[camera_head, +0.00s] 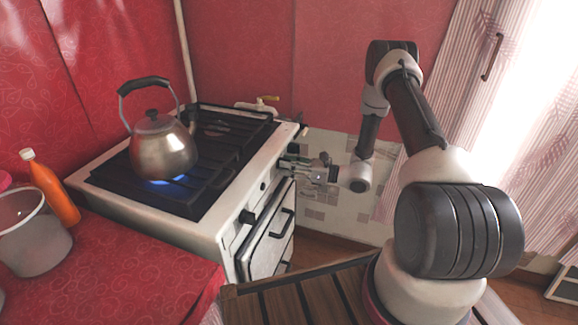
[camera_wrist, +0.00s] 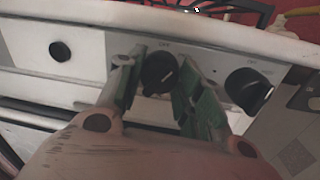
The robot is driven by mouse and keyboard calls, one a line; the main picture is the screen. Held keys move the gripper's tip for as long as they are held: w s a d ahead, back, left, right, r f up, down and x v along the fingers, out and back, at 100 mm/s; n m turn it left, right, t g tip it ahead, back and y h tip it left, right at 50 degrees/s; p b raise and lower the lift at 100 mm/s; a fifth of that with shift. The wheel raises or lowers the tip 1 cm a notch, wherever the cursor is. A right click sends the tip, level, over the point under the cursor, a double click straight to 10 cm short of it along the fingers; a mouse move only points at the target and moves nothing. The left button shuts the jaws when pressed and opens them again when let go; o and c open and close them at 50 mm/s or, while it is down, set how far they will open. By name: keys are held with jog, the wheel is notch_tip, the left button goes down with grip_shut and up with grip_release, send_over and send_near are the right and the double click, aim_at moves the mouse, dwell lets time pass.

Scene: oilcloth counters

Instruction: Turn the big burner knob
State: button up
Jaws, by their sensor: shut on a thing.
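The stove front panel (camera_wrist: 100,55) carries black knobs marked "OFF". A black burner knob (camera_wrist: 160,70) sits between the green-padded fingers of my gripper (camera_wrist: 157,82) in the wrist view. Another black knob (camera_wrist: 247,90) is to the right, clear of the fingers. In the head view my gripper (camera_head: 292,160) is at the far end of the stove front and hides the held knob. I cannot tell from the markings which burner it serves.
A steel kettle (camera_head: 166,150) stands on the stove (camera_head: 225,200) over a blue flame (camera_head: 165,182). A protruding black knob (camera_head: 248,216) and the oven handle (camera_head: 281,223) are on the front. A red-covered counter (camera_head: 130,270) holds an orange bottle (camera_head: 52,190) and a bucket (camera_head: 35,235).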

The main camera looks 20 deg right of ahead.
jog(key=shift+m, duration=0.9)
jog(key=o, duration=1)
jog(key=shift+o, duration=0.2)
jog(key=shift+d, duration=0.1)
jog(key=v, duration=1.2)
jog(key=shift+s+f, duration=0.1)
jog(key=shift+f, duration=0.05)
